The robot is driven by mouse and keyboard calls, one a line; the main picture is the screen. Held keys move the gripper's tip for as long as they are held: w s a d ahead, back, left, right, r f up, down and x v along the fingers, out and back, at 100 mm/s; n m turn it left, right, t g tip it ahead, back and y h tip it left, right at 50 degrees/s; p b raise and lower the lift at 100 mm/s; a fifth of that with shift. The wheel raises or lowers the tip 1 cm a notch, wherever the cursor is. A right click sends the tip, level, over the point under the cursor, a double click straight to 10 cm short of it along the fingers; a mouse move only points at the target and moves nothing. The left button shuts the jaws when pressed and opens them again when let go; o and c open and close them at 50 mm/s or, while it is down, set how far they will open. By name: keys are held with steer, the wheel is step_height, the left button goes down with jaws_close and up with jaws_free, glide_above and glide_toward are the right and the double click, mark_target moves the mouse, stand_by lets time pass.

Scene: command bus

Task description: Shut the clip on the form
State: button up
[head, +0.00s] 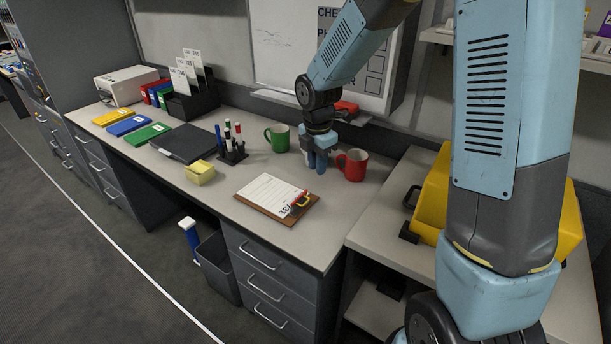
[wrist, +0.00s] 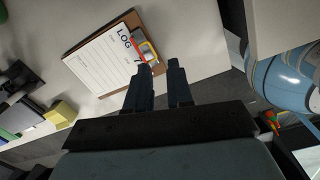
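A brown clipboard (head: 294,220) with a white form (head: 272,194) lies flat near the desk's front edge. My gripper (head: 319,169) points down over the desk behind the clip, left of the red mug. In the wrist view, the clip (wrist: 147,49) lies just beyond the fingertips, closest to the left finger. My gripper (wrist: 158,66) is open and empty, with a gap between its fingers.
A red mug (head: 353,165) stands close right of my gripper, and a green mug (head: 278,138) stands to its left. A pen holder (head: 233,153) and a yellow note block (head: 200,173) are left of the clipboard. A yellow case (head: 434,190) is at right.

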steer(key=a+f+n, duration=0.2)
steer(key=f, duration=0.1)
steer(key=w+a+f+n, duration=0.1)
steer(key=f, duration=0.1)
steer(key=shift+w+f+g, duration=0.1)
steer(key=shift+g, duration=0.3)
steer(key=shift+f, duration=3.9)
jaws_close()
